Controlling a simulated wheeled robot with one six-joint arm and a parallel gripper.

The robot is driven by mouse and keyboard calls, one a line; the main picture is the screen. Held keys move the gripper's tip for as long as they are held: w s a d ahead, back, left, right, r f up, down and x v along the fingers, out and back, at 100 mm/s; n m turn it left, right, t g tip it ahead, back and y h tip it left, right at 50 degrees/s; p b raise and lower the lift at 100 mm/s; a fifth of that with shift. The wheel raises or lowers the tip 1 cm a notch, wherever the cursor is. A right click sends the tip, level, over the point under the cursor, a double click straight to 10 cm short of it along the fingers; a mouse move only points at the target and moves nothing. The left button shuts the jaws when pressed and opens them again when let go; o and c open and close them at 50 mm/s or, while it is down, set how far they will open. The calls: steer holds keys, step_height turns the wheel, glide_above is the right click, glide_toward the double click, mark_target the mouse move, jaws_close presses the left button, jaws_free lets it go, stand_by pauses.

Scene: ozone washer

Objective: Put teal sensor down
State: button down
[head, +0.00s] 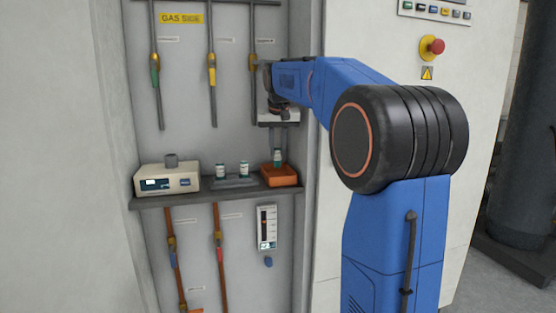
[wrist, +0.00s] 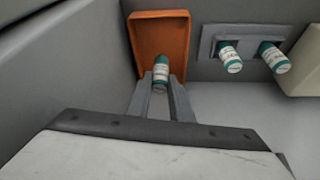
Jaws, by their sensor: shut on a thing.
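My gripper (head: 278,145) points down over the right end of the shelf. In the wrist view its fingers (wrist: 162,84) are shut on a teal sensor (wrist: 160,70), a small cylinder with a white label. The held sensor (head: 277,158) looks upright in the head view, at the orange tray (head: 281,180). The tray (wrist: 146,35) lies behind and around the sensor in the wrist view. I cannot tell whether the sensor's bottom touches the tray floor.
Two similar teal-and-white sensors (head: 220,171) (head: 243,169) stand in a grey holder (head: 234,183) left of the tray. A white instrument (head: 168,179) stands at the shelf's left end. Pipes hang above. The cabinet's side wall (head: 303,110) is close on the right.

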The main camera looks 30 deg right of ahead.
mark_target(278, 153)
steer(key=shift+f, duration=1.55)
steer(key=shift+w+d+f, duration=0.1)
steer(key=shift+d+f, duration=0.05)
steer(key=shift+f, duration=0.2)
steer(key=shift+f, duration=0.1)
steer(key=c, duration=1.6)
jaws_free()
steer(key=v, duration=1.2)
